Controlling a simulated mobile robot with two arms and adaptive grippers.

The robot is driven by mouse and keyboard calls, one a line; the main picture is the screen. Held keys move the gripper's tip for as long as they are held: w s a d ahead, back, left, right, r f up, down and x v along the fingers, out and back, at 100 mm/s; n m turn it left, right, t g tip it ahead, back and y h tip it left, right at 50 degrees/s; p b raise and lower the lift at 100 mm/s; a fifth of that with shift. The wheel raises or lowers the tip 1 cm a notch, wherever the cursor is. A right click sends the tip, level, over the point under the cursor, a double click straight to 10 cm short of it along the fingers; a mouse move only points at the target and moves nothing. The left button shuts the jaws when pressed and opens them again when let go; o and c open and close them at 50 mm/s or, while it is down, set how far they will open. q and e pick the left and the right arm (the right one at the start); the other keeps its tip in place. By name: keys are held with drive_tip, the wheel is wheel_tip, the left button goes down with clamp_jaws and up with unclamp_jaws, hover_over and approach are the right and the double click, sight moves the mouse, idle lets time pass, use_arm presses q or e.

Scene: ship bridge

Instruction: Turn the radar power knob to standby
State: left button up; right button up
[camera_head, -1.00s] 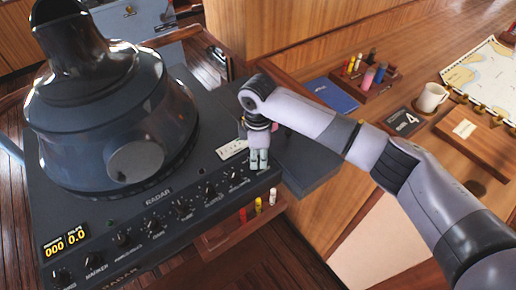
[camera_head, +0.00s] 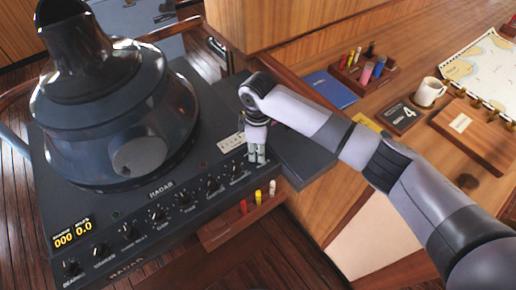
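The radar console (camera_head: 110,215) fills the left side of the head view, with a large dark viewing hood on top. My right gripper (camera_head: 257,160) points down at the right end of this row. Its fingertips are at or just above the panel and hide what is beneath them. The knob under the gripper and its label cannot be made out. I cannot tell whether the fingers close on anything. My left gripper is not in view.
A small rack with coloured markers (camera_head: 225,228) hangs below the console's right front. On the wooden desk to the right are a blue book (camera_head: 329,89), a pen holder (camera_head: 350,78), a white mug (camera_head: 429,92), a chart (camera_head: 485,62) and a wooden box (camera_head: 472,132).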

drive_tip(key=o, duration=0.5)
drive_tip(key=shift+c, duration=0.2)
wheel_tip(320, 180, up, 12)
idle(0.4)
